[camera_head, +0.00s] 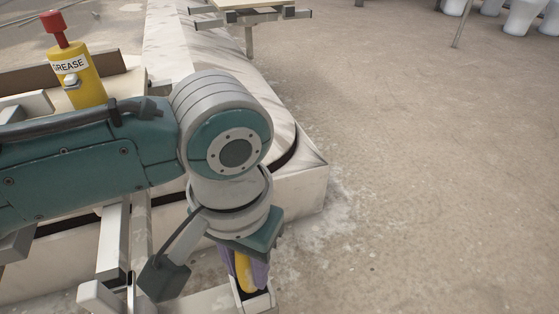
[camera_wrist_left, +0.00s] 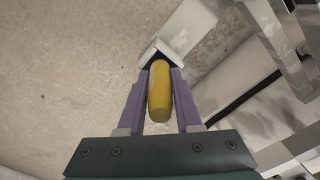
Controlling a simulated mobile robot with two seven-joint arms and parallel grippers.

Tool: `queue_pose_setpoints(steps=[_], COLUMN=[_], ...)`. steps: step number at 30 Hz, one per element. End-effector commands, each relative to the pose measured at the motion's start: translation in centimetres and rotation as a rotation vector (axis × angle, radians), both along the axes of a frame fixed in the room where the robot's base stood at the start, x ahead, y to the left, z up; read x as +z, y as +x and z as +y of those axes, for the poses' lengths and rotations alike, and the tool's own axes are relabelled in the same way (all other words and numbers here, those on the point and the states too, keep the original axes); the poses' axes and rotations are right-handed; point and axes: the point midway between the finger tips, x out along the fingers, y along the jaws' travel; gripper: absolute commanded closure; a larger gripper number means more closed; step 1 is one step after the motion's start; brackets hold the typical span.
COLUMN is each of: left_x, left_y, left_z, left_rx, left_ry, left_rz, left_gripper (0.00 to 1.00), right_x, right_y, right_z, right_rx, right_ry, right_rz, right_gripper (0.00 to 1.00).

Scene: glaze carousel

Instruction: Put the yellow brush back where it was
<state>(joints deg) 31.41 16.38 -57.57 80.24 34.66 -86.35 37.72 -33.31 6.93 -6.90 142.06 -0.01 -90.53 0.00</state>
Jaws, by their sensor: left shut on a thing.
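The yellow brush (camera_head: 244,272) shows only as a smooth, rounded yellow handle. In the left wrist view the handle (camera_wrist_left: 159,97) lies between the two purple fingers of my left gripper (camera_wrist_left: 160,76). My left gripper (camera_head: 250,274) is shut on it and points down, low in the head view. A pale holder (camera_head: 262,302) with raised edges is right at the fingertips. In the wrist view this holder (camera_wrist_left: 152,50) is at the brush's far end. I cannot tell whether the brush sits in it or just above it. The bristles are hidden. My right gripper is not in view.
A pale bar (camera_head: 205,301) runs to the holder from the left. A yellow grease can (camera_head: 84,82) with a red top stands on a pale platform behind my arm. A pale plinth corner (camera_head: 310,180) is close to my wrist.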

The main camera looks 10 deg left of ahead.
Motion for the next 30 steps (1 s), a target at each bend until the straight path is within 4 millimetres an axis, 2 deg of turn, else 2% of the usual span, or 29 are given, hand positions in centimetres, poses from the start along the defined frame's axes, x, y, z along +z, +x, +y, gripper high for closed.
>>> queue_pose_setpoints(steps=[7, 8, 15, 24, 26, 30], left_x=[-0.3, -0.2, -0.2, 0.2, 1.1, 4.0], left_y=[0.0, 0.0, 0.0, 0.0, 0.0, 0.0], left_z=[0.0, 0.0, 0.0, 0.0, 0.0, -0.1], left_rx=[0.000, 0.000, 0.000, 0.000, 0.000, 0.000], left_ry=[-0.001, -0.001, 0.000, 0.000, -0.001, -0.002], left_rz=[0.000, -0.001, -0.001, -0.001, -0.001, -0.002], left_gripper=[1.00, 0.63, 0.37, 0.37, 0.37, 0.37], right_x=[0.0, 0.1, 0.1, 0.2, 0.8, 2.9], right_y=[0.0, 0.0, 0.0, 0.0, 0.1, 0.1], right_z=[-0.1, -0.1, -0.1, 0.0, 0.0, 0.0], right_rx=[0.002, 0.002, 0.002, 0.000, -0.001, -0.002], right_ry=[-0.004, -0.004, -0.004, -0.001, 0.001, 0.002], right_rz=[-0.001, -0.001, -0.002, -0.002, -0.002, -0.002], right_gripper=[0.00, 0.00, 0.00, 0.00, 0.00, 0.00])
